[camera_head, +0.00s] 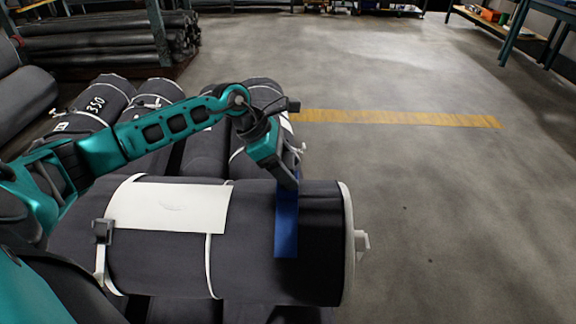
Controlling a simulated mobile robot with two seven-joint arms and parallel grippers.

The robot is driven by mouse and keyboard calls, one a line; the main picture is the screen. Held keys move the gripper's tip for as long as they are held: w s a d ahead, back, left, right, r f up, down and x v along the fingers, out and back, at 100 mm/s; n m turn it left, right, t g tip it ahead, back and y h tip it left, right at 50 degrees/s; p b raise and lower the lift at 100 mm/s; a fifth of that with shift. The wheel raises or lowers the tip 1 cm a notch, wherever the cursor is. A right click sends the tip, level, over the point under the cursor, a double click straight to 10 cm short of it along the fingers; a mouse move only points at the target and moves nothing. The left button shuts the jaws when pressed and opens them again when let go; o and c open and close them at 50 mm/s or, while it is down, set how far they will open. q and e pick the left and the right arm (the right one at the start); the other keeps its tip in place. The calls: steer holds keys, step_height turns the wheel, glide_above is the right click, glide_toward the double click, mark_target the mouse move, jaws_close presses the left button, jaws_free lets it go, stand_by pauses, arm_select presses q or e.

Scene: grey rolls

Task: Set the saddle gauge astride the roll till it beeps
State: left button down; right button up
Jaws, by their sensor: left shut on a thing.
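A dark grey roll (262,245) lies crosswise in front of me, with a white sheet (170,208) on its left part and a pale end on the right. The blue saddle gauge (286,225) is at the roll's right part; its flat blue side runs down the near face of the roll. Its far side is hidden, so I cannot tell whether it is fully seated or touching the top. My left gripper (288,182) is shut on the gauge's upper end, just above the top of the roll. No beep indicator shows. My right gripper is out of view.
Several more grey rolls (205,152) with white straps lie behind, under my left arm. A rack of rolls (95,42) stands at the back left. The concrete floor to the right is clear, with a yellow stripe (395,118). Shelving stands at the far right.

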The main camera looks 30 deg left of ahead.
arm_select(q)
steer(key=shift+f, duration=0.1)
jaws_free()
steer(key=shift+f, duration=0.1)
steer(key=p+v, duration=0.1)
steer(key=v, duration=1.2)
steer(key=shift+p, duration=0.35)
stand_by(0.4)
